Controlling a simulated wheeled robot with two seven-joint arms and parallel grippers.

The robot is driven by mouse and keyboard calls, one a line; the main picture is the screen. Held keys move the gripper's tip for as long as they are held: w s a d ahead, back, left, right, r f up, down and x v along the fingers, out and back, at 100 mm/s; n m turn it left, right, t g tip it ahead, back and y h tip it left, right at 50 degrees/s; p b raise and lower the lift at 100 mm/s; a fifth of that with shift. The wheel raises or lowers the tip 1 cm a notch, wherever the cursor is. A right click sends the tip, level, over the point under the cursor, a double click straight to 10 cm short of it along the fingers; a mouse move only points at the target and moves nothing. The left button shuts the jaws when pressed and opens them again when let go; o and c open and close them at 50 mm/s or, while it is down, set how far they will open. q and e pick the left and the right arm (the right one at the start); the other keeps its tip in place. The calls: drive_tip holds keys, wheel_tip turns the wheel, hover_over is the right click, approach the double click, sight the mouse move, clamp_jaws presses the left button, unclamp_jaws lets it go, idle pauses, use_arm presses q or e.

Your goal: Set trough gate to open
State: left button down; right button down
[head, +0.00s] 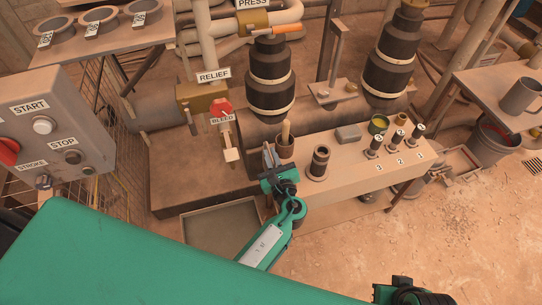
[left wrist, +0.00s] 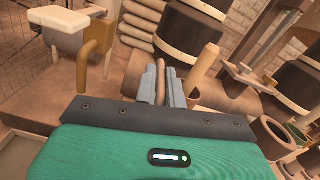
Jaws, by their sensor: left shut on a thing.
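My left gripper (head: 270,160) is in front of the press bench, left of the dark pot with a wooden stick. In the left wrist view its two grey fingers (left wrist: 165,86) are closed around a thin brown bar (left wrist: 166,72), seen only in part. In the head view the gripper hides that bar, and I cannot tell whether it is the trough gate's handle. The trough (head: 222,228) is a shallow grey basin at the bench's front left. No gate label is readable. A dark part of my right arm (head: 408,292) shows at the bottom edge; its fingers are not clear.
The wooden stick (head: 286,132) stands close to the right of my left gripper. The bleed valve (head: 231,154) and relief valve (head: 200,97) are to its left. A dark cup (head: 319,162) and numbered black knobs (head: 397,142) stand to the right. The control box (head: 50,135) is at far left.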

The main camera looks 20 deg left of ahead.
use_arm(q)
drive_tip(key=shift+d+r, duration=0.1)
drive_tip(key=c, duration=1.5)
unclamp_jaws()
use_arm(e)
drive_tip(key=shift+d, duration=0.1)
